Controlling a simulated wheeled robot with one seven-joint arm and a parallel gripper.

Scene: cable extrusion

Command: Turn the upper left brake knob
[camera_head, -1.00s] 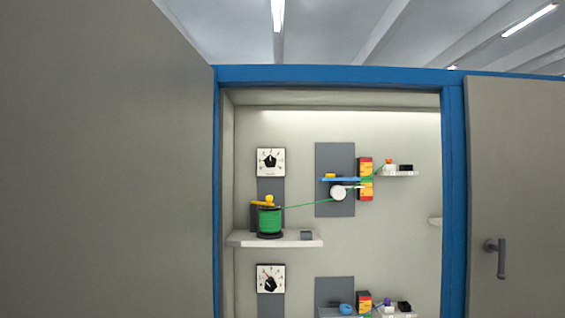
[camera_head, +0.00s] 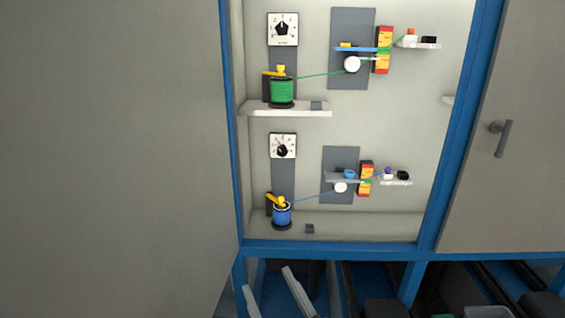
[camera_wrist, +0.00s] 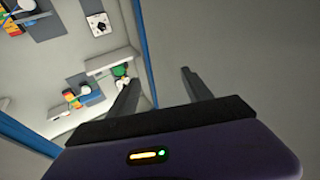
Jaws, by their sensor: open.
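The upper left brake knob (camera_head: 282,29) is a black knob on a square white dial plate, high on the left of the cabinet's back wall in the head view. It sits above the green spool (camera_head: 282,91). A similar lower left knob (camera_head: 282,150) is above the blue spool (camera_head: 282,215). That view looks upside down. It shows the lower dial (camera_wrist: 98,24) and part of the green spool; the upper knob is not visible there.
A large grey door panel (camera_head: 110,150) fills the left, and another door (camera_head: 520,150) is at right. A blue frame (camera_head: 464,115) borders the opening. A shelf (camera_head: 300,112) carries the green spool. Pulleys and small blocks are mounted at right inside.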

